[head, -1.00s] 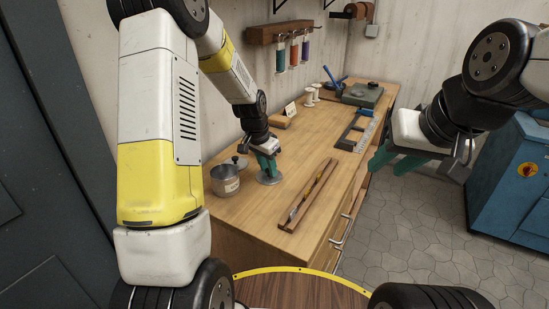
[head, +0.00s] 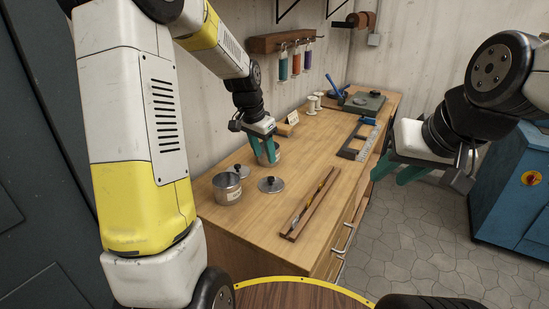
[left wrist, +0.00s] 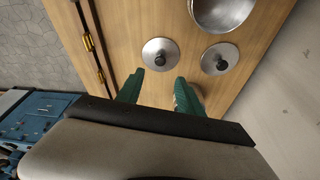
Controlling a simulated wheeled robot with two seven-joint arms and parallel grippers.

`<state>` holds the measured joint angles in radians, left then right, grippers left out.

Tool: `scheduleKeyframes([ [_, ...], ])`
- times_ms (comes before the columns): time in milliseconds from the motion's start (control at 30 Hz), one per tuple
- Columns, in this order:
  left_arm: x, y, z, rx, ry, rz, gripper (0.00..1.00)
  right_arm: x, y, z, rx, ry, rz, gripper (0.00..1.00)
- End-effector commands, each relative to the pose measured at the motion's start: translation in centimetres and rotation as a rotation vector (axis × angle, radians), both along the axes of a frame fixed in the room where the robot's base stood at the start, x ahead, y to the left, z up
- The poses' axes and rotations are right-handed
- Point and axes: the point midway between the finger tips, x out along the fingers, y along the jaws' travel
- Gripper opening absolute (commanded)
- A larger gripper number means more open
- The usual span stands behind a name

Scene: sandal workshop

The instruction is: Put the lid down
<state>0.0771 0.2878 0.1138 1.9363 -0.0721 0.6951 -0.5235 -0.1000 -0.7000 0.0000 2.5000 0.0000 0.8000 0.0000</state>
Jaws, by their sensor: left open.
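A round metal lid (head: 271,185) with a dark knob lies flat on the wooden bench, right of an open metal tin (head: 227,190). The lid also shows in the left wrist view (left wrist: 160,54). A second knobbed lid (head: 241,171) lies behind the tin. My left gripper (head: 266,155) is open above the bench, behind the first lid and apart from it. Another tin (head: 275,153) shows partly behind its fingers; I cannot tell whether they touch it. My right gripper (head: 398,174) hangs at the right with its fingers apart and empty.
A narrow wooden tray (head: 300,220) with a thin tool lies at the bench's front. A small card (head: 292,117), white spools (head: 312,104), a ruler (head: 367,146) and a green box (head: 363,103) stand or lie further back. Bench space between lid and tray is clear.

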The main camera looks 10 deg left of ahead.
Motion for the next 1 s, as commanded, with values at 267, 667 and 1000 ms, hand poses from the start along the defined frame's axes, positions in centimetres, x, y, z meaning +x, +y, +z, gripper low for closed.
scheduleKeyframes([
  [267, -1.2, 0.3, 2.9, -0.001, -0.01, 0.015, 0.44, 0.0, 0.0, 0.0, 0.0, 0.0, 0.0, 0.36],
  [667, -13.0, 0.4, 11.5, -0.072, -0.126, 0.255, 0.44, 0.0, 0.0, 0.0, 0.0, 0.0, 0.0, 0.36],
  [1000, -23.1, 0.3, 13.1, -0.205, -0.205, 0.453, 0.44, 0.0, 0.0, 0.0, 0.0, 0.0, 0.0, 0.36],
])
